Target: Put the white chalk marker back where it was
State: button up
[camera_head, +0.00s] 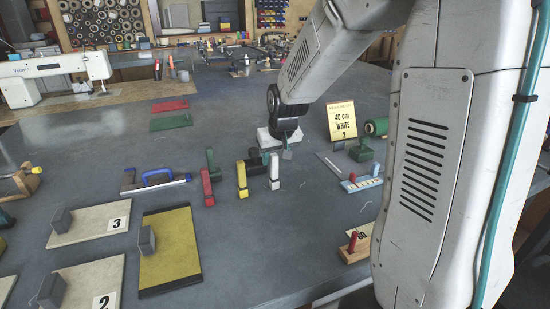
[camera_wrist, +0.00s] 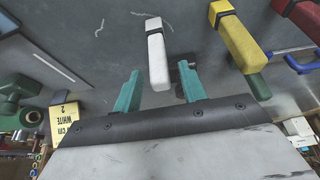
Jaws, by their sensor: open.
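The white chalk marker (camera_head: 274,172) stands on the grey table at the right end of a row with a yellow marker (camera_head: 242,180) and a red marker (camera_head: 208,187). In the wrist view the white marker (camera_wrist: 158,62) extends between and beyond the two green fingers of my gripper (camera_wrist: 160,85). The fingers are open, with a gap on both sides of the marker. In the head view my gripper (camera_head: 287,153) is just behind and right of the marker; its fingertips are small and partly hidden.
A yellow card (camera_head: 342,120) reading "40 cm WHITE 2" stands behind right, beside a green spool (camera_head: 376,127). A blue-handled tool (camera_head: 158,179) lies left of the row. Numbered boards (camera_head: 90,222) and a yellow mat (camera_head: 170,255) lie front left. The front middle is mostly clear.

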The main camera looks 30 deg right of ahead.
jog(key=d+v, duration=0.1)
jog(key=v, duration=1)
jog(key=s+a+g, duration=0.1)
jog(key=s+a, duration=0.2)
jog(key=s, duration=0.5)
jog(key=s+a+n+g, duration=0.1)
jog(key=s+a, duration=0.3)
jog(key=s, duration=0.5)
jog(key=s+a+n+g+y, duration=0.1)
jog(key=s+a, duration=0.3)
jog(key=s, duration=0.5)
jog(key=shift+a, duration=0.25)
jog(key=shift+s+f, duration=0.1)
jog(key=shift+f, duration=0.05)
